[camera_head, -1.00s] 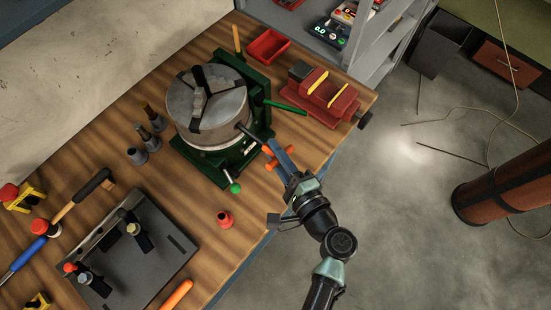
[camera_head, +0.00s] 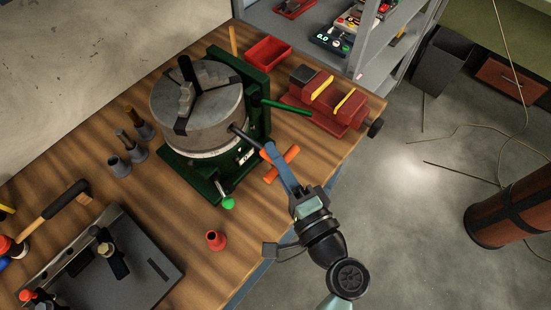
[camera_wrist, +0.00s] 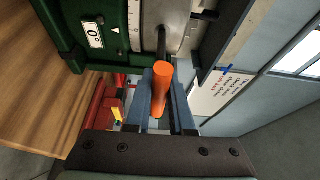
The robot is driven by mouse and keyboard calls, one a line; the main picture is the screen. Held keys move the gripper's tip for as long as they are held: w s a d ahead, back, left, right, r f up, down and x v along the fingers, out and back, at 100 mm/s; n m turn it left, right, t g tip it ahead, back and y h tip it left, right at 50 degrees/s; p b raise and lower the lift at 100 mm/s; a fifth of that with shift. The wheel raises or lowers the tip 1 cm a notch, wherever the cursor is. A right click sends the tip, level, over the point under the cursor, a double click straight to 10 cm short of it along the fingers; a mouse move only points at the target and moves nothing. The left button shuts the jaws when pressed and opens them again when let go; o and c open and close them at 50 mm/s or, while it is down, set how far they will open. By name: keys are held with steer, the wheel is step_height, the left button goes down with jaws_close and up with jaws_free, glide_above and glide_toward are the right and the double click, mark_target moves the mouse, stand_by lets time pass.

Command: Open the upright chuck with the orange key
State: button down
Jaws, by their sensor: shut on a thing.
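The upright chuck (camera_head: 200,122) is a grey metal drum with jaws on its top face, seated in a green fixture on the wooden bench. The orange key (camera_head: 282,164) has a bar handle and a dark shaft that reaches the chuck's right side. My gripper (camera_head: 272,153) is shut on the key by its handle. In the wrist view the orange handle (camera_wrist: 161,88) lies between the two blue-grey fingers, and the shaft meets the chuck's side (camera_wrist: 168,20). How deep the shaft sits is hidden.
A green lever (camera_head: 288,107) sticks out right of the chuck, and a green-knobbed handle (camera_head: 227,202) in front. A red vise (camera_head: 332,100), red tray (camera_head: 268,51) and small red part (camera_head: 215,240) stand nearby. Tool holders (camera_head: 119,165) stand left.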

steer(key=shift+d, duration=0.15)
steer(key=shift+s+d, duration=0.7)
steer(key=shift+d, duration=0.2)
steer(key=shift+r, duration=0.1)
steer(key=shift+m+g+y+p, duration=0.25)
steer(key=shift+m+g+p, duration=1)
steer(key=shift+m+p, duration=1.85)
steer(key=shift+m+g+y+p, duration=0.2)
steer(key=shift+m+g+p, duration=1.15)
steer(key=shift+p, duration=3.3)
steer(key=shift+m+g+y+p, duration=0.25)
steer(key=shift+m+g+p, duration=0.85)
steer(key=shift+m+p, duration=2.05)
steer(key=shift+n+p, duration=0.7)
